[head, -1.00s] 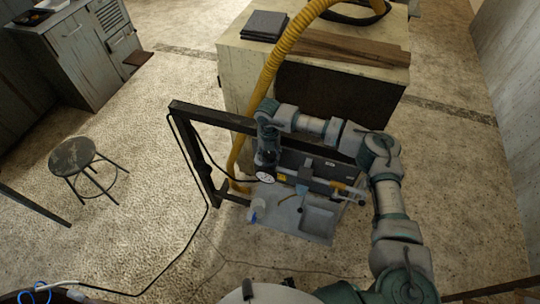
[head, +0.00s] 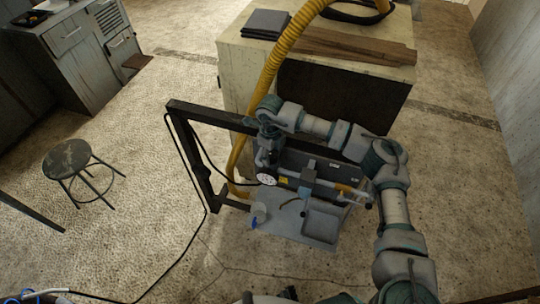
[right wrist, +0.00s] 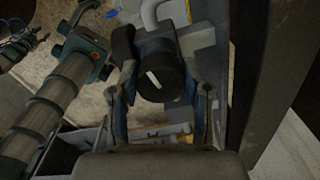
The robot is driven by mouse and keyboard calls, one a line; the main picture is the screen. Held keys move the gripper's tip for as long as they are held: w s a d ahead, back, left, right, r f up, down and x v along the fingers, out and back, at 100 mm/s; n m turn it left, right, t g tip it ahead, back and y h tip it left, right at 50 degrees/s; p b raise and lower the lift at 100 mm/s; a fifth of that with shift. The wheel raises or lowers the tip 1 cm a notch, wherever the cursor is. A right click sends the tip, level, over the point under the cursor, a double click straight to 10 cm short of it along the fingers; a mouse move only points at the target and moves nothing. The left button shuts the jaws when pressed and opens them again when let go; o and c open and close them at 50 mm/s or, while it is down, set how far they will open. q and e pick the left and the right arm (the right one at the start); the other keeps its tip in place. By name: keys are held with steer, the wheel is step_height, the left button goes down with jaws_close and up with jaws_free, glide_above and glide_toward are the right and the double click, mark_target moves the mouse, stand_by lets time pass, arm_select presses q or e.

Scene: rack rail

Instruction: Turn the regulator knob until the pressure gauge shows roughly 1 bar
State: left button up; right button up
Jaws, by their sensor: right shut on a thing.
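The regulator knob (right wrist: 160,80) is black and round with a white pointer line, seen in the right wrist view. My right gripper (right wrist: 163,88) is shut on it, with a finger on either side. The line is tilted, its upper end to the left. In the head view my right gripper (head: 267,157) is at the left end of the rail unit, just above the round white pressure gauge (head: 267,180). The gauge's needle and numbers are too small to read. The knob cannot be made out in the head view.
A dark upright frame (head: 190,150) stands left of the unit, with a black cable hanging from it. A grey tray (head: 322,222) sits below the unit. A yellow hose (head: 272,75) runs down behind it. A round stool (head: 68,158) stands at left on open floor.

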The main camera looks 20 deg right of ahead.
steer(key=shift+n+b, duration=0.45)
steer(key=shift+n, duration=0.75)
arm_select(q)
steer(key=shift+w+d+r+b, duration=0.1)
steer(key=shift+w+d+r, duration=0.1)
steer(key=shift+w, duration=0.6)
steer(key=shift+w+d+r+b, duration=0.15)
steer(key=shift+w, duration=0.6)
steer(key=shift+w+d+r+b, duration=0.1)
steer(key=shift+w+d+r, duration=0.1)
steer(key=shift+w, duration=0.6)
arm_select(e)
steer(key=shift+d+r+n, duration=0.1)
steer(key=shift+n, duration=0.9)
arm_select(q)
steer(key=shift+w, duration=0.1)
arm_select(e)
steer(key=o, duration=0.9)
steer(key=shift+o, duration=1.2)
arm_select(q)
steer(key=shift+d, duration=0.1)
arm_select(e)
steer(key=shift+d, duration=0.1)
